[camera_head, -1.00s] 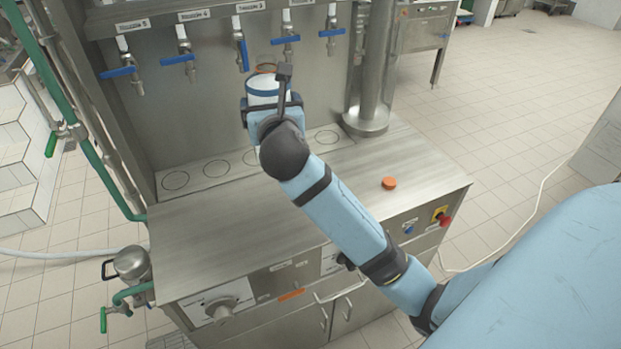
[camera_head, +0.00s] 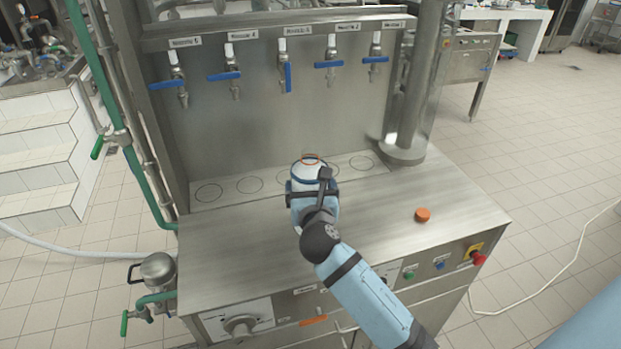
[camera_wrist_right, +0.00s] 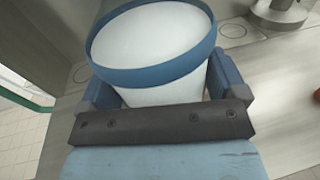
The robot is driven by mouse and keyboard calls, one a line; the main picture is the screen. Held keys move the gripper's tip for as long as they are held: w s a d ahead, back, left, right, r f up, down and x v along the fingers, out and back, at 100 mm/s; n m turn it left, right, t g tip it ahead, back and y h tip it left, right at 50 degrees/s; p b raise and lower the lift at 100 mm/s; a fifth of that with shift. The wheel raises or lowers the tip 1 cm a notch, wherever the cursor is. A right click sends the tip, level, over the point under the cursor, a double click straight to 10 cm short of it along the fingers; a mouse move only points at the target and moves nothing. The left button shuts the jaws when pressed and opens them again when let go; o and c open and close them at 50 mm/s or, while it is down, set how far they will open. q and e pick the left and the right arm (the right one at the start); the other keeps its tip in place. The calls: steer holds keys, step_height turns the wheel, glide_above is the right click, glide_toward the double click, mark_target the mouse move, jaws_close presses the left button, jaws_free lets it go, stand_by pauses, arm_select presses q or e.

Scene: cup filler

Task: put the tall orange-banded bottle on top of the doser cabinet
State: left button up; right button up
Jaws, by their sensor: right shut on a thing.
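My right gripper (camera_head: 313,196) is shut around a white vessel (camera_head: 306,173) with a blue band. An orange ring shows at its top edge in the head view. In the right wrist view the vessel (camera_wrist_right: 165,93) sits between the two fingers, its blue rim and white inside or top facing the camera. Whether it is the tall orange-banded bottle I cannot tell; no other such bottle is clear. The vessel appears above the worktop; its base is hidden. A steel cabinet (camera_head: 250,250) with taps stands in front of me; I cannot tell if it is the doser cabinet. My left gripper is out of view.
Several blue-handled taps (camera_head: 283,72) hang from the back panel above marked circles. An orange puck-like thing (camera_head: 422,214) lies on the worktop at right. A steel column (camera_head: 410,90) stands at its back right. The front left worktop is clear. A red button (camera_head: 478,258) is on the front.

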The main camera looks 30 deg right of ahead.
steer(key=shift+f, duration=2)
steer(key=shift+f+b, duration=0.15)
steer(key=shift+b, duration=0.15)
